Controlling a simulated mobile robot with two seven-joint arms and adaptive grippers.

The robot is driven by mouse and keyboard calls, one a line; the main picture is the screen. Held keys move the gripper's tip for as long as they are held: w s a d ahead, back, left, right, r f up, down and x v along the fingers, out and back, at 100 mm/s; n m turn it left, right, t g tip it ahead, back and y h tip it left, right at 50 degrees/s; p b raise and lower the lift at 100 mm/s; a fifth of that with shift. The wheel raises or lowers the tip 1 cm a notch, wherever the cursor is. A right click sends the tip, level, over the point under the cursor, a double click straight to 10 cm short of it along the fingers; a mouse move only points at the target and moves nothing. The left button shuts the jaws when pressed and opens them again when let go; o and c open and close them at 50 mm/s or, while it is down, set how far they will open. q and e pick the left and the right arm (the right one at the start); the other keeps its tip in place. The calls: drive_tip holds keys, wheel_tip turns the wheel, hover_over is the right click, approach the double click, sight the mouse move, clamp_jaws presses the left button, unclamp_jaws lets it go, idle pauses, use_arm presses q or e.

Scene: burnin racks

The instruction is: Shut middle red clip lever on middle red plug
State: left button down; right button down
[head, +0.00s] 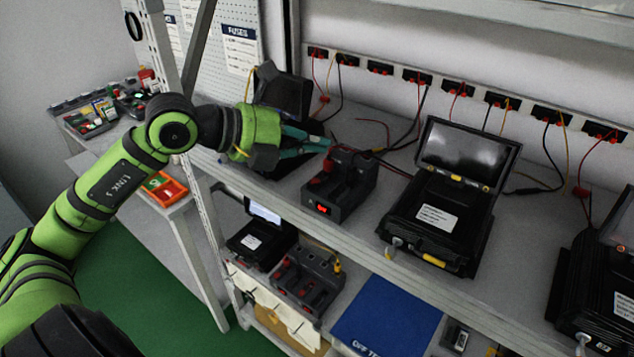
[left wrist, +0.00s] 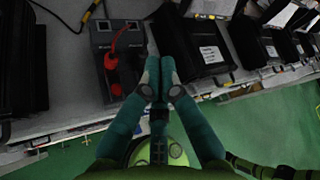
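A dark test box (head: 347,192) with red parts on top stands on the upper shelf. A red clip part (head: 335,155) shows at its back, and a red plug part (head: 322,180) at its front left. In the left wrist view the box (left wrist: 132,72) carries a curved red piece (left wrist: 117,43) and a smaller red part (left wrist: 116,89); which is lever and which is plug is hard to tell. My left gripper (head: 328,143) has its teal fingers together just behind and above the box. In the left wrist view its tips (left wrist: 159,66) meet beside the box, with nothing visible between them. My right gripper is out of view.
An open black case (head: 437,222) stands right of the box, and another open screen (head: 282,95) behind my gripper. Wires hang from the wall sockets (head: 417,77). A lower shelf holds a similar box (head: 307,283) and a blue mat (head: 387,318).

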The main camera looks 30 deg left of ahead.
sight(309, 184)
use_arm(q)
drive_tip(key=a+y, duration=0.2)
drive_tip(key=a, duration=0.1)
drive_tip(key=shift+w+a+r+n+y, duration=0.1)
drive_tip(key=shift+a+n+y, duration=0.2)
drive_tip(key=f+b, duration=0.1)
drive_tip(key=f, duration=0.1)
drive_tip(key=w+f+b, duration=0.1)
drive_tip(key=f, duration=0.2)
drive_tip(key=d+f+b, duration=0.1)
drive_tip(key=f, duration=0.1)
drive_tip(key=shift+w+f, duration=0.35)
drive_tip(key=shift+w+f+b, duration=0.2)
drive_tip(key=shift+f+b, duration=0.2)
drive_tip(key=shift+f, duration=0.05)
idle(0.8)
